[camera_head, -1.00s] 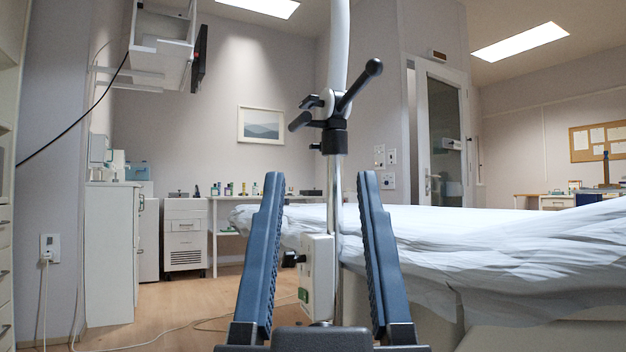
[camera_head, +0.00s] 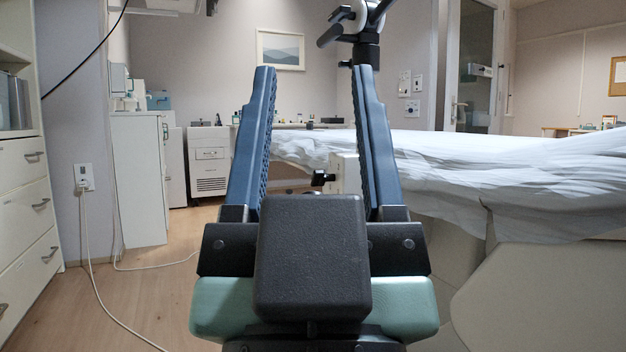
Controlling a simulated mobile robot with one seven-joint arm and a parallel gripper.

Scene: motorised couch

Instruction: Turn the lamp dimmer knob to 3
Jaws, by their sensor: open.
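A white box (camera_head: 345,173) is on the lamp's pole, beside the couch, and is partly hidden behind my right finger. A small black knob (camera_head: 321,178) sticks out from its left side; I take this for the lamp dimmer knob. Its scale and setting cannot be read from here. My gripper (camera_head: 312,70) is open and empty, with two long blue fingers pointing forward and up. The knob shows in the gap between the fingers, beyond them and apart from them.
The couch (camera_head: 470,165) with a rumpled white sheet fills the right side. The lamp pole's black clamp (camera_head: 364,40) stands above the right fingertip. White drawers (camera_head: 25,200) are on the left. A pale cable (camera_head: 105,290) lies on the open wood floor (camera_head: 75,300).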

